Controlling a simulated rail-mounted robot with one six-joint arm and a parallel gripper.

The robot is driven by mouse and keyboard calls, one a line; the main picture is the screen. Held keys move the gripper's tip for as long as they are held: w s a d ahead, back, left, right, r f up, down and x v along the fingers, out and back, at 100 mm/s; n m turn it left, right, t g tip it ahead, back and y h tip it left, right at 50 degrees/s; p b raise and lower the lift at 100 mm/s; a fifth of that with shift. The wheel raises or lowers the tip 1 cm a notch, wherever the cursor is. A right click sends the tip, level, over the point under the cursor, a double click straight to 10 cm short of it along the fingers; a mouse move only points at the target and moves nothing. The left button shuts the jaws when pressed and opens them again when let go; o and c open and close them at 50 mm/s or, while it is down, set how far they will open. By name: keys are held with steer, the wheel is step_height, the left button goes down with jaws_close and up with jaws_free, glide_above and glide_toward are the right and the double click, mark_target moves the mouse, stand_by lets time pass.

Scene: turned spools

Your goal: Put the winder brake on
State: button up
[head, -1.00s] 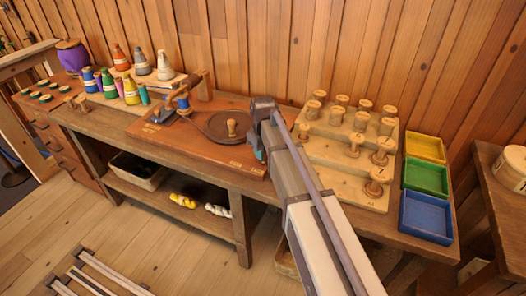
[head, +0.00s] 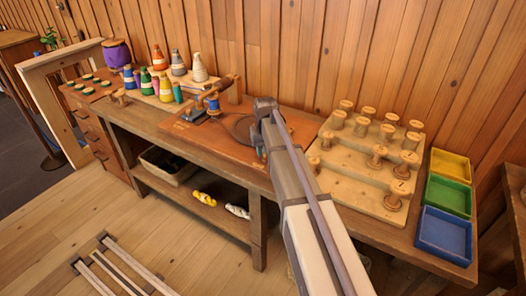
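The winder stands on a reddish-brown board (head: 290,127) on the bench in the head view. It has a blue spool (head: 213,103), a wooden-handled lever (head: 218,84) above it, a dark metal bracket (head: 194,116) at the left and a dark round wheel (head: 237,127). I cannot tell which part is the brake. My gripper (head: 261,153) is over the right part of the board, right of the wheel. It is mostly hidden by my arm, with only a small teal bit showing. Whether it is open or holds anything is hidden.
A stepped wooden rack (head: 345,193) with several wooden spools stands right of the board. Yellow (head: 450,167), green (head: 448,196) and blue (head: 443,233) trays lie beyond it. Several thread cones, including a white one (head: 199,68), stand at the left. A plank wall closes the back.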

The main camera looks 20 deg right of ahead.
steer(key=o, duration=0.4)
step_height(320, 180, up, 11)
steer(key=p, duration=1)
steer(key=shift+f+p, duration=0.1)
steer(key=shift+p, duration=0.3)
steer(key=shift+n, duration=0.7)
steer(key=s+a, duration=0.3)
steer(key=s, duration=0.5)
steer(key=s+a, duration=0.4)
steer(key=s, duration=0.4)
steer(key=s+a, duration=0.3)
steer(key=s, duration=0.6)
steer(key=shift+a, duration=0.2)
